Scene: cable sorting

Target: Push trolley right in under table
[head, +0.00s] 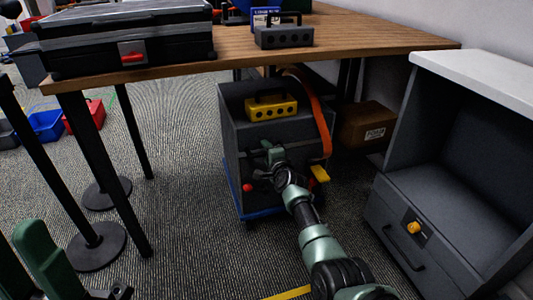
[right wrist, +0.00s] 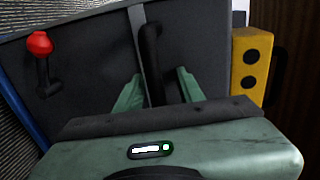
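The trolley (head: 235,150) is a dark grey box on a blue base, with its rear part under the wooden table (head: 375,32) and its front sticking out. My right gripper (head: 270,155) is at the trolley's front. In the right wrist view its green fingers (right wrist: 158,82) stand apart on either side of a black handle (right wrist: 151,45), with a gap on the right. My left gripper (head: 28,255) is at the bottom left, fingers apart, empty.
Black table legs (head: 105,170) stand left of the trolley. A grey cabinet (head: 425,215) stands right, and a cardboard box (head: 367,125) lies under the table. A red knob (right wrist: 41,45) and an orange cable (head: 320,115) are on the trolley.

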